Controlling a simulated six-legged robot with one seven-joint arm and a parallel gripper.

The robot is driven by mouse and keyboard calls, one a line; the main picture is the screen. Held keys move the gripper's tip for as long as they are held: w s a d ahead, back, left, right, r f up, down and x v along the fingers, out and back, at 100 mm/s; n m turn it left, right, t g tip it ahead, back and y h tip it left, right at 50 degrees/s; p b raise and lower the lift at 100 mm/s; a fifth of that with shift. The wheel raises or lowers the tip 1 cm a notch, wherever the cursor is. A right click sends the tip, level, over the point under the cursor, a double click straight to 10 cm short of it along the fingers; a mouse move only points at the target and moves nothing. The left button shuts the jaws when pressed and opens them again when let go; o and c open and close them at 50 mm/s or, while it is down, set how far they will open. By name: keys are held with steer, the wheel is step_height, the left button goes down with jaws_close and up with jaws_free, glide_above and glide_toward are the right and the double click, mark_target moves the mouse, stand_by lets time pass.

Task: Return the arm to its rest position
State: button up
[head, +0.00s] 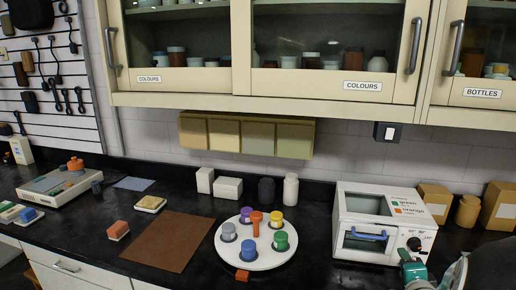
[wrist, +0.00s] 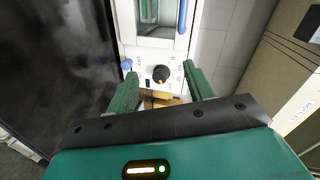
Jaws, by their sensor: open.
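My gripper (wrist: 160,75) is open in the wrist view, its two green fingers apart with nothing between them. It faces the front of a white box-shaped device, whose black knob (wrist: 161,73) shows beyond the fingertips. In the head view the white device (head: 385,222) stands on the right of the counter, with a blue door handle (head: 369,235). Green and grey parts of my arm show at the bottom right corner, close to the device's front right side. The fingertips cannot be made out clearly there.
A white round tray (head: 262,262) holds several coloured jars. A brown mat (head: 170,240) lies left of it. Cardboard boxes (head: 499,206) stand right of the device. Wall cabinets (head: 270,98) overhang the counter. Dark bare counter (wrist: 60,60) fills the wrist view's left.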

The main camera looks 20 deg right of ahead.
steer(key=w+a+r+n+g+y, duration=0.1)
steer(key=w+a+r+n+g, duration=0.15)
steer(key=a+n, duration=0.4)
steer(key=w+a+r+n+g+y, duration=0.1)
steer(key=a+r+n, duration=0.2)
steer(key=a, duration=0.7)
steer(key=s+a+r+n+g+y, duration=0.1)
steer(key=s+a+n+g+y, duration=0.1)
steer(key=s+a+n, duration=0.4)
steer(key=s+a+r+n+g+y, duration=0.1)
steer(key=s+a+n+y, duration=0.2)
steer(key=a, duration=1.1)
steer(key=s+n, duration=0.2)
steer(key=shift+s+a+r+n+g+y, duration=0.35)
steer(key=shift+s+y, duration=0.05)
steer(key=shift+d, duration=0.1)
